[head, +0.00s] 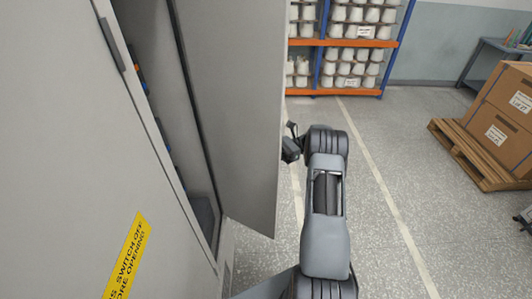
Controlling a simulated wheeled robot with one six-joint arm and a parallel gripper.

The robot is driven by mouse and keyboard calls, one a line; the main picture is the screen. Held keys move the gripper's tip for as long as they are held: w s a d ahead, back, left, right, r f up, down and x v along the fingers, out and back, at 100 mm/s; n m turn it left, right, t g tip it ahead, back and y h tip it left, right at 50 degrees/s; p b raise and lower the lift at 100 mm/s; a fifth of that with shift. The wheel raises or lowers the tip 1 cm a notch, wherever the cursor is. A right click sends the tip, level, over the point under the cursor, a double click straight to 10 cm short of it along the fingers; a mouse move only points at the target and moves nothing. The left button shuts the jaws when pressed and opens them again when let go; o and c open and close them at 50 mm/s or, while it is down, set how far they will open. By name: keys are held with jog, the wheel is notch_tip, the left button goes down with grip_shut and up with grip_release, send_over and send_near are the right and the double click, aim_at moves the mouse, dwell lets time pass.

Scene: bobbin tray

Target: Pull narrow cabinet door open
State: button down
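The narrow cabinet door (235,100) is a light grey panel. It stands swung out from the cabinet (60,120), leaving a tall gap into the dark interior. My gripper (290,140) is at the door's free right edge, partly hidden behind it. I cannot tell whether its fingers touch the door or are open or shut. The handle on the door's far face is not in view.
A yellow warning label (128,258) is on the cabinet's closed front at left. A rack of white bobbins (345,42) stands at the back. Cardboard boxes (505,110) sit on a wooden pallet (470,158) at right. The speckled floor between is clear.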

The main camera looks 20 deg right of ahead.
aim_at(274, 142)
jog(key=shift+a, duration=0.15)
jog(key=c, duration=1.3)
grip_release()
jog(key=shift+w+a, duration=0.15)
jog(key=shift+a, duration=0.05)
jog(key=shift+o, duration=1)
jog(key=shift+d, duration=0.2)
notch_tip(274, 142, up, 4)
jog(key=p, duration=0.3)
jog(key=shift+s+r+b, duration=0.3)
jog(key=shift+r+b, duration=0.05)
jog(key=s+r, duration=0.1)
jog(key=r, duration=0.1)
jog(key=s+r+p, duration=0.1)
jog(key=r, duration=0.1)
jog(key=shift+s+a+r, duration=0.1)
jog(key=shift+s+a, duration=0.25)
jog(key=shift+a, duration=0.05)
jog(key=s+a+r, duration=0.2)
jog(key=s+r, duration=0.2)
jog(key=s, duration=0.6)
jog(key=shift+s+a+b, duration=0.25)
jog(key=shift+b, duration=0.1)
